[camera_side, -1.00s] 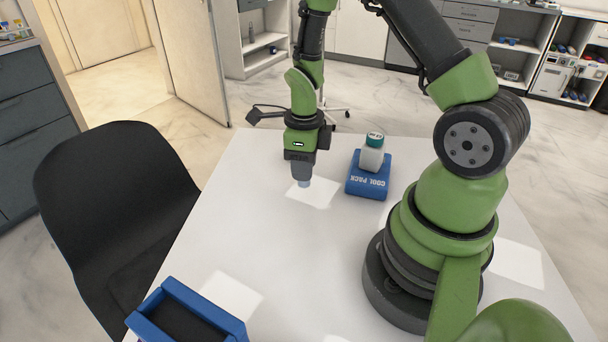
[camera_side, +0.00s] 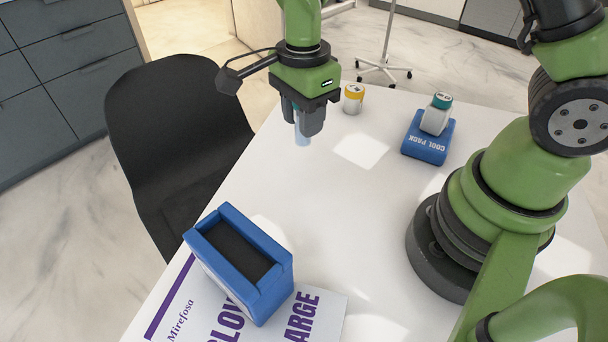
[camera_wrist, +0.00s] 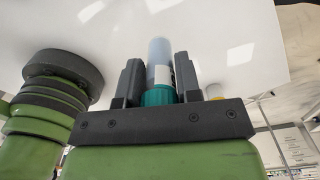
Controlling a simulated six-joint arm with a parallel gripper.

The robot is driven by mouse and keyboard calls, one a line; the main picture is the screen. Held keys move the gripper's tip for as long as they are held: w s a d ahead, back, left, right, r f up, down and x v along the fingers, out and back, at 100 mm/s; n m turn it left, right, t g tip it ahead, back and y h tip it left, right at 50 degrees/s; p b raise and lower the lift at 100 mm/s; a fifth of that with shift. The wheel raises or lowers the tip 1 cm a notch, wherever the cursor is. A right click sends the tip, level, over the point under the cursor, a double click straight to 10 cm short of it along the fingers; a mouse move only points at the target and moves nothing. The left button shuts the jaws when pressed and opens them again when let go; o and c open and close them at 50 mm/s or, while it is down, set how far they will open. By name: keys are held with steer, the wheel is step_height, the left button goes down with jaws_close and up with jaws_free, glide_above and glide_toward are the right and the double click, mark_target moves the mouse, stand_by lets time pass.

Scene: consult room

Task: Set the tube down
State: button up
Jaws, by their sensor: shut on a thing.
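My gripper (camera_side: 303,118) is above the table near its left edge, fingers pointing down. It is shut on a pale, translucent tube (camera_side: 302,137), whose lower end shows below the fingers. In the wrist view the tube (camera_wrist: 159,58) stands between the two fingers, with its teal cap (camera_wrist: 158,97) close to the gripper body. The tube looks clear of the table, but its exact height is hard to judge. A blue holder with a dark inside (camera_side: 278,272) stands at the front left, apart from the tube.
A white vial with a teal cap (camera_side: 435,118) sits on a blue cool pack (camera_side: 427,150) at the right. A yellow-topped vial (camera_side: 353,98) stands behind my gripper. A glove box (camera_side: 318,318) is beneath the blue holder. The middle of the table is clear.

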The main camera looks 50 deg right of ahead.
step_height(320, 180, down, 10)
steer(key=shift+r, duration=0.25)
steer(key=shift+f, duration=0.1)
steer(key=o, duration=0.9)
